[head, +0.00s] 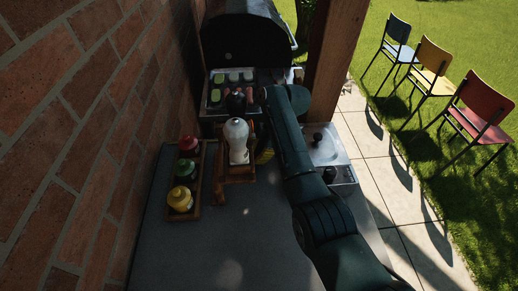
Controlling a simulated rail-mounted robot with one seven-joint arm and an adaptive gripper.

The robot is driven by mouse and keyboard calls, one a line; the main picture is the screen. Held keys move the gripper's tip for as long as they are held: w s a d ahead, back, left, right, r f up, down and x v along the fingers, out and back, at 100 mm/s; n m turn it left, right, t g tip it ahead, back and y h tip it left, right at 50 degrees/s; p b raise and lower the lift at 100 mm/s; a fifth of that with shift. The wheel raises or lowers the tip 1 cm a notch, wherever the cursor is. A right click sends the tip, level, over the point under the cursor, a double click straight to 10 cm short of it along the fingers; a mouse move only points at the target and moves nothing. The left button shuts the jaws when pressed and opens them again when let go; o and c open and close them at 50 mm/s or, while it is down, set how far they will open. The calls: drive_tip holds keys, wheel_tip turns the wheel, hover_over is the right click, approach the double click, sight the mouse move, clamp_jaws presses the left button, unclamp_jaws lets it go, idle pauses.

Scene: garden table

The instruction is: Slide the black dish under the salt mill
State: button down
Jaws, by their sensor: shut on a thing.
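The pale mill (237,139), which I take for the salt mill, stands upright in a small wooden caddy (236,178) near the middle of the table. A dark, reddish rounded thing (236,101) stands just behind it. I cannot pick out the black dish; dark shapes behind the caddy blend together in shadow. My arm crosses from the lower right up to just right of the mill. My gripper's fingers are hidden behind my own arm, so what they hold does not show.
A wooden tray (168,208) with red, green and yellow bottles stands to the left, by the brick wall (80,130). An open grill (240,40) and a rack of jars (215,107) are behind. A metal unit (325,150) stands right. The front tabletop (200,255) is clear.

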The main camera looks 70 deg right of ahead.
sight(259, 186)
drive_tip(key=shift+s+a+p, duration=0.55)
drive_tip(key=shift+a+p, duration=0.4)
drive_tip(key=shift+p, duration=0.85)
drive_tip(key=shift+s+a+p, duration=0.6)
drive_tip(key=shift+a+p, duration=0.35)
drive_tip(key=shift+p, duration=0.9)
drive_tip(key=shift+s+a+p, duration=0.55)
drive_tip(key=shift+a+p, duration=0.4)
drive_tip(key=shift+p, duration=0.85)
drive_tip(key=s+a+p, duration=0.1)
drive_tip(key=p, duration=0.1)
drive_tip(key=shift+a+p, duration=0.3)
drive_tip(key=shift+a, duration=0.05)
drive_tip(key=shift+s+a+f+p, duration=0.15)
drive_tip(key=shift+a+f+p, duration=0.05)
drive_tip(key=shift+a+p, duration=0.1)
drive_tip(key=c, duration=1)
unclamp_jaws()
drive_tip(key=shift+c, duration=0.2)
drive_tip(key=shift+r, duration=0.2)
